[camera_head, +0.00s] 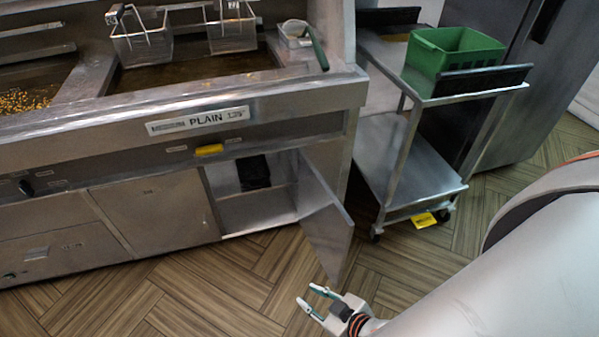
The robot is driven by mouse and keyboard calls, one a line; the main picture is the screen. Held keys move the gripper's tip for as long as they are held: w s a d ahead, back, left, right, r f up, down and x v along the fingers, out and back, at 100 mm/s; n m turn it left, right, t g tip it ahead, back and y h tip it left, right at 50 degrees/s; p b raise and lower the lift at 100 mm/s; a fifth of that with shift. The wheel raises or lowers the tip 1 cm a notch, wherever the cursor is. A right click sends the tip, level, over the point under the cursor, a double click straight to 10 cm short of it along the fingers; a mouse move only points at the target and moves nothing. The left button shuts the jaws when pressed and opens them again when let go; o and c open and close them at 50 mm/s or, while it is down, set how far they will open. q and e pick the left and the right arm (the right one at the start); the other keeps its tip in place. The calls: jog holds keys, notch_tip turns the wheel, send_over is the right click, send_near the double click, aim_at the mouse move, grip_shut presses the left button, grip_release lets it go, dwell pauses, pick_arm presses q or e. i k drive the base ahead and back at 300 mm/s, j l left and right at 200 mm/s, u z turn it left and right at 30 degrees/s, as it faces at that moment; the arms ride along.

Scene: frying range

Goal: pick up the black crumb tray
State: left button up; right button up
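A dark, upright object (254,172) stands inside the open cabinet under the fryer; it may be the black crumb tray, but it is too dim to tell. My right gripper (310,294) is low at the bottom centre, over the wooden floor and in front of the open cabinet door. Its fingers are apart with nothing between them. My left gripper is not in view.
The cabinet door (325,215) stands open, projecting towards me. A steel trolley (410,160) with a green crate (453,55) stands right of the fryer. Baskets (143,40) hang above the oil. A yellow tag (424,220) lies by the trolley. The floor (215,290) in front is clear.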

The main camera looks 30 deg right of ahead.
aim_at(253, 171)
jog(key=l+u, duration=0.1)
jog(key=l, duration=0.35)
jog(key=k+l, duration=0.1)
jog(key=l, duration=0.3)
jog(key=l+u, duration=0.15)
jog(key=l, duration=0.3)
jog(key=k+l, duration=0.1)
jog(key=l, duration=0.35)
jog(key=l+u, duration=0.15)
jog(key=l, duration=0.25)
jog(key=k+l, duration=0.15)
jog(key=l, duration=0.25)
jog(key=k+l+u, duration=0.15)
jog(key=l, duration=0.3)
jog(key=k+l, duration=0.1)
jog(key=l, duration=0.3)
jog(key=i+j+z, duration=0.1)
jog(key=i, duration=0.35)
jog(key=i+j+z, duration=0.1)
jog(key=i, duration=0.4)
